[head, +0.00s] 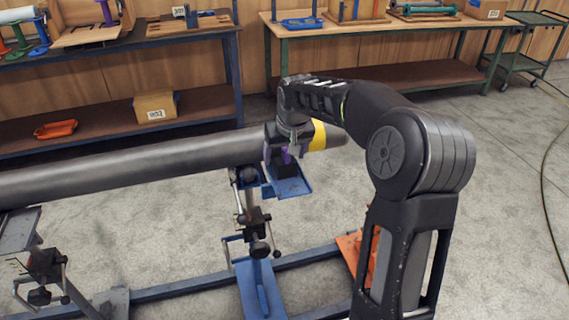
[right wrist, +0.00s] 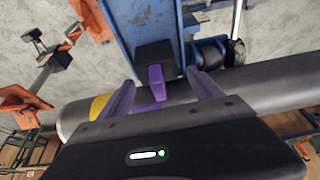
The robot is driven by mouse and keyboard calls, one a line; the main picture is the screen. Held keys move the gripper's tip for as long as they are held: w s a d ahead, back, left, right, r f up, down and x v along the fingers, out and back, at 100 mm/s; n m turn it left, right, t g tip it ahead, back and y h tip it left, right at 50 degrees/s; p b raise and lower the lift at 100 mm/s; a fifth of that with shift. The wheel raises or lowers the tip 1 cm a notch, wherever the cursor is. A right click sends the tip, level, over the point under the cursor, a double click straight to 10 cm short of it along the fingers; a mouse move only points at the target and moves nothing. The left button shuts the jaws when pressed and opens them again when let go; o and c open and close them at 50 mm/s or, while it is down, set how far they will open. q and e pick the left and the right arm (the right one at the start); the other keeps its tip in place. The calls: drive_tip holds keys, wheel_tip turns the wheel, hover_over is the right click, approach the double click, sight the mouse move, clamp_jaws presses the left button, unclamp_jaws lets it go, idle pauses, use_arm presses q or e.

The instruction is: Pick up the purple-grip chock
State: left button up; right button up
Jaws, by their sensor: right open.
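The purple-grip chock shows in the right wrist view as a dark block with a purple grip (right wrist: 156,82) pointing toward the gripper. In the head view its dark body (head: 286,170) sits on a blue plate (head: 294,188) beside the pipe. My right gripper (head: 284,150) is open above the chock, partly covering it. In the right wrist view its two purple fingers (right wrist: 160,86) stand apart to either side of the grip, with gaps visible between them and it. My left gripper is not in view.
A long grey pipe (head: 130,166) with a yellow band (head: 318,136) runs close beside the chock, resting on a blue stand (head: 251,215). An orange stand part (head: 352,250) is partly behind my right arm. Shelves with a box (head: 155,106) line the back wall.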

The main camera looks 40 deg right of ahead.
drive_tip(key=shift+c, duration=0.2)
clamp_jaws()
idle(0.8)
drive_tip(key=shift+r, duration=0.1)
drive_tip(key=shift+s+a+r, duration=0.15)
drive_tip(key=shift+s+r, duration=0.25)
drive_tip(key=s+a+r+b, duration=0.2)
drive_tip(key=s+a+r, duration=0.2)
drive_tip(key=s+r, duration=0.3)
drive_tip(key=s, duration=0.5)
drive_tip(key=shift+s+a+b, duration=0.2)
drive_tip(key=shift+s+b, duration=0.05)
drive_tip(key=shift+b, duration=0.1)
